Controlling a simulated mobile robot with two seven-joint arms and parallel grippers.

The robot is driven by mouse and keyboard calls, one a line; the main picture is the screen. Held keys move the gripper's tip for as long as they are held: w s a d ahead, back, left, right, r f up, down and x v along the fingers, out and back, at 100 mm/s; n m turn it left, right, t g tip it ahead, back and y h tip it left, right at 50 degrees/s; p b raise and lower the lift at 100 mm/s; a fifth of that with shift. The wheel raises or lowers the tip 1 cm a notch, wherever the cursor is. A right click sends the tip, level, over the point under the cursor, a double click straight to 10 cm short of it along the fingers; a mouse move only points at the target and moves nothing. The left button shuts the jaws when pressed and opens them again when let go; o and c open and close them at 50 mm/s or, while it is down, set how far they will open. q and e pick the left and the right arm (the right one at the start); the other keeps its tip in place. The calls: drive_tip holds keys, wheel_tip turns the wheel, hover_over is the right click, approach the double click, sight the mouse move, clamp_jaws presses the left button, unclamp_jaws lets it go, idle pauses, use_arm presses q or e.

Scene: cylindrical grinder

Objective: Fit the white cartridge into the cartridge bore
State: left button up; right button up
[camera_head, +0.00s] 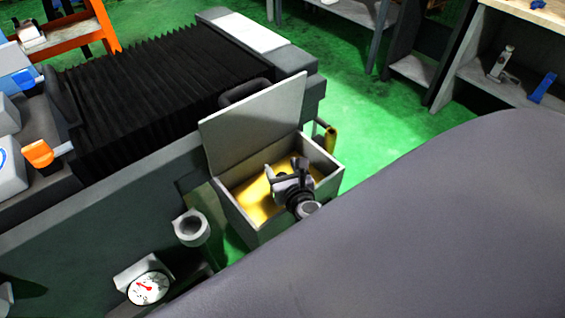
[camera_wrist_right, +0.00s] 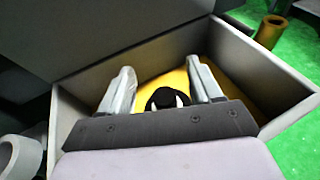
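My right gripper (camera_head: 284,177) is inside an open-lidded grey box with a yellow interior. In the right wrist view its two fingers (camera_wrist_right: 160,76) stand wide apart. A black round thing with small white marks (camera_wrist_right: 166,98) shows between them, partly hidden by my gripper body; I cannot tell whether it touches a finger. I cannot make out the white cartridge clearly in either view. A grey round holder with a dark hole (camera_head: 191,227), perhaps the cartridge bore, is left of the box; its rim also shows in the right wrist view (camera_wrist_right: 22,158). My left gripper is not in view.
The box (camera_head: 243,224) has its lid (camera_head: 254,122) raised on the machine side. A dial gauge (camera_head: 148,287) is below left of the holder. A yellow cylinder (camera_head: 330,137) stands behind the box. Black bellows (camera_head: 150,90) cover the machine. Green floor (camera_head: 370,125) is open behind.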

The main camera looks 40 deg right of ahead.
drive_tip(key=shift+s+f, duration=0.1)
drive_tip(key=shift+f, duration=0.05)
drive_tip(key=v, duration=0.7)
drive_tip(key=shift+p, duration=0.35)
